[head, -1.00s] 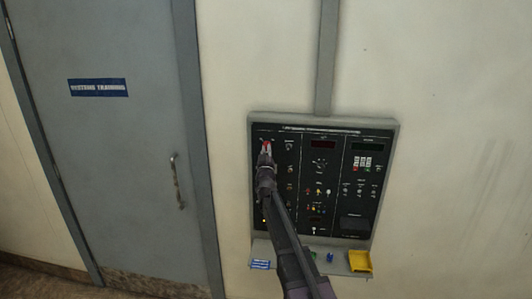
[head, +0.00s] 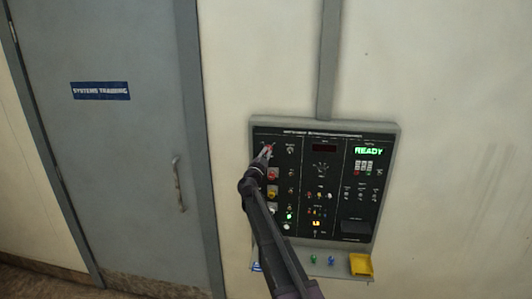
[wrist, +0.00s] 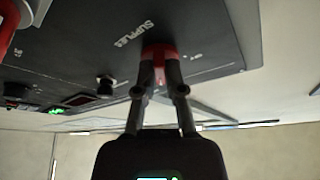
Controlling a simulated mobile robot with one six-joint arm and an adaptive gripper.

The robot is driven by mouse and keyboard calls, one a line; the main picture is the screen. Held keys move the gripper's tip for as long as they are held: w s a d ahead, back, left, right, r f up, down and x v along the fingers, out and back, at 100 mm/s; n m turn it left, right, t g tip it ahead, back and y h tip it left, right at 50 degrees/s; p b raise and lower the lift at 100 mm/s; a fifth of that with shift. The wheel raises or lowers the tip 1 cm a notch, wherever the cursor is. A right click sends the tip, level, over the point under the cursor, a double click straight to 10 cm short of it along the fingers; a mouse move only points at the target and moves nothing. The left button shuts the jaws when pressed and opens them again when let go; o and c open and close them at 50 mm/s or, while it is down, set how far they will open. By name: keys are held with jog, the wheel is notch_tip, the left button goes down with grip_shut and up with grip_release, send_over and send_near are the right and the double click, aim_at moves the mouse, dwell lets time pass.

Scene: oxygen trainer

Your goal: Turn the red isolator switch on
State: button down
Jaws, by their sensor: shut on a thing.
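The red isolator switch (head: 268,147) is at the upper left of the black control panel. In the wrist view the red switch (wrist: 160,53) sits between my two fingertips, close to the "SUPPLIES" lettering. My gripper (head: 265,154) is shut on it, and in the wrist view my gripper (wrist: 160,78) has a finger on each side of the red knob. My gripper is tilted in the head view. The fingers partly cover the switch, so its exact pointer position is hard to read.
The panel (head: 325,200) has several other knobs and buttons, a lit green READY display (head: 368,150) and lit green lamps at lower left. A ledge below holds a yellow tray (head: 361,265) and small coloured items. A grey door (head: 110,150) stands at left.

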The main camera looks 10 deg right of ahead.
jog(key=shift+w+a+m+g+h+p, duration=0.15)
jog(key=shift+m+g+h+p, duration=0.25)
jog(key=shift+m, duration=1)
jog(key=c, duration=0.7)
grip_release()
jog(key=shift+g, duration=0.3)
jog(key=shift+s, duration=0.2)
